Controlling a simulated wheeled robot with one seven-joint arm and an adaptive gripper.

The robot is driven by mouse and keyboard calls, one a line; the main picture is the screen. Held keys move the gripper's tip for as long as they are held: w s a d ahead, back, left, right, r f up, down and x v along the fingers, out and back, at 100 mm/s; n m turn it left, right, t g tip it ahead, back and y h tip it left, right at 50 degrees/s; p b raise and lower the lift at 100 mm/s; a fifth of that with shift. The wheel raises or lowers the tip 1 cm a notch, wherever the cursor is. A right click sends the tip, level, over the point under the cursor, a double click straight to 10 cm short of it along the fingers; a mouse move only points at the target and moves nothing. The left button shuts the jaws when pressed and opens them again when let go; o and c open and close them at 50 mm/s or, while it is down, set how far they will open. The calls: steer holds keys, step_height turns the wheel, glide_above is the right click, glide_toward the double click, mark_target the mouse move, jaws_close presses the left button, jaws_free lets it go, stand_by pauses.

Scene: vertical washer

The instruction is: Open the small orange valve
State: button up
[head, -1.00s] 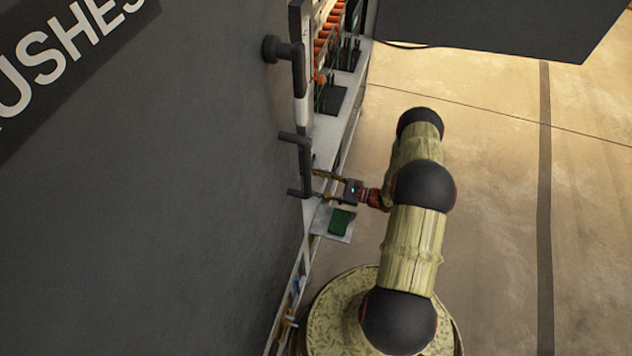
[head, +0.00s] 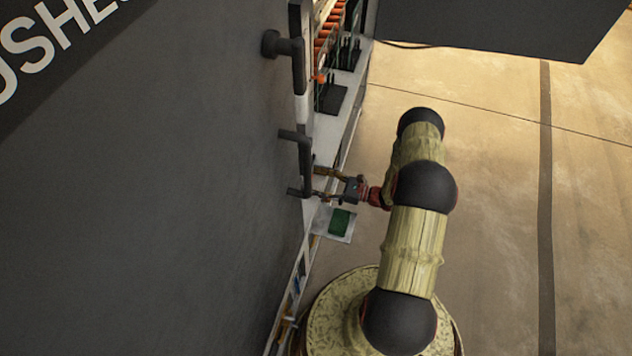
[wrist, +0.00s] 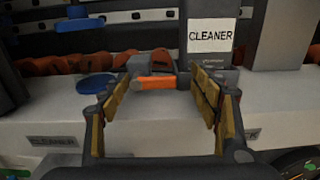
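The small orange valve handle (wrist: 157,83) shows in the wrist view as a short orange bar on a grey body, above the white ledge. It lies between the fingertips of my gripper (wrist: 162,76), slightly beyond them, with gaps on both sides. The two tan-padded fingers are spread wide and hold nothing. In the head view my gripper (head: 319,183) points left, beside the dark bracket-shaped handle of the large grey panel.
The large grey lettered panel (head: 170,190) fills the left of the head view, with a dark handle (head: 303,162) by my gripper. In the wrist view a blue round handle (wrist: 96,86) is left of the valve and a CLEANER label (wrist: 211,35) is above right. Open floor lies right.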

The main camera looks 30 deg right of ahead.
steer(key=shift+s+f, duration=0.1)
steer(key=shift+s, duration=0.1)
stand_by(0.4)
steer(key=v, duration=1.1)
steer(key=shift+s+d, duration=0.25)
steer(key=shift+s, duration=0.05)
